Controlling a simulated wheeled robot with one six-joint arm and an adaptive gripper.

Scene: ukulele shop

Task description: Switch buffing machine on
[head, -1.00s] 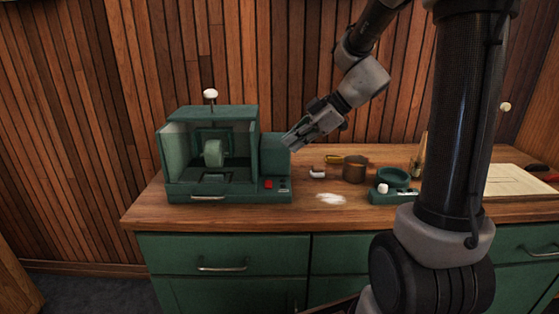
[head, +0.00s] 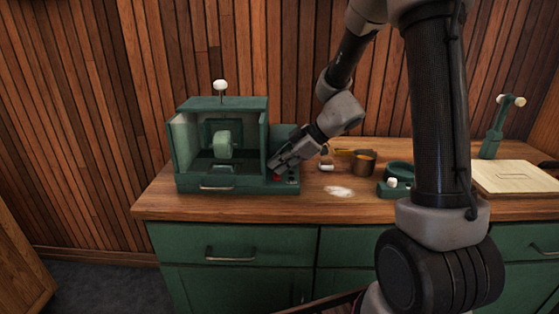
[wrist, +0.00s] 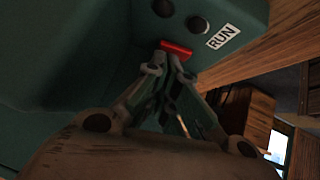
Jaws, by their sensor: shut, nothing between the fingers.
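The green buffing machine (head: 250,104) stands on the wooden counter, with a pale green wheel (head: 222,145) inside its open-fronted housing. A red switch (head: 277,178) is on the control box at its right; it also shows in the wrist view (wrist: 177,47), beside a white RUN label (wrist: 223,36) and two dark round knobs (wrist: 196,25). My gripper (head: 273,168) is at the control box, pointing down at the switch. In the wrist view, my gripper's closed fingertips (wrist: 166,66) are right at the red switch and overlap its edge. Whether they touch it I cannot tell. The fingers hold nothing.
A brown pot (head: 364,163), a small white item (head: 326,166) and a white powdery patch (head: 338,191) lie right of the machine. A green dish-topped device (head: 398,170) and a pale board (head: 512,176) are farther right. Green drawers (head: 235,241) are below.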

